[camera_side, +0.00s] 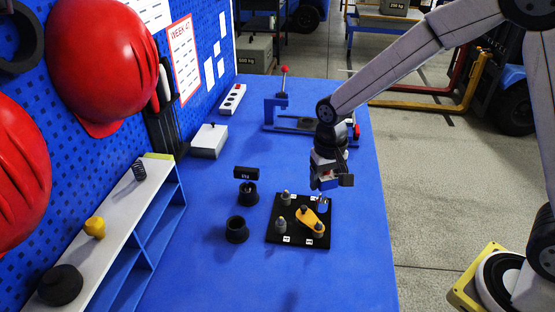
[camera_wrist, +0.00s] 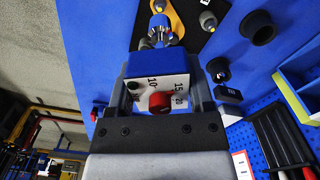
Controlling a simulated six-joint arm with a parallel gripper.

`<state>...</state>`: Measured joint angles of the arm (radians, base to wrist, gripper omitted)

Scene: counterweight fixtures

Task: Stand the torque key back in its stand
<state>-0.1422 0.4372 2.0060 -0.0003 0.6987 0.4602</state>
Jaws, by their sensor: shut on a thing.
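The torque key (camera_wrist: 150,66) has a blue body, a white scale face marked 10, 15 and 20, a red knob and a metal tip. My gripper (camera_side: 331,182) is shut on it, and the jaws flank its body in the wrist view (camera_wrist: 157,95). The tip points down at the black plate; I cannot tell whether it touches. Two black round cups stand left of the plate: one (camera_side: 237,230) looks empty, the other (camera_side: 248,194) is beside a small black label block (camera_side: 246,173). I cannot tell which is the key's stand.
A blue fixture with a red-knobbed lever (camera_side: 283,85) stands behind. A shelf (camera_side: 115,218) lines the left wall. The front table is clear.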

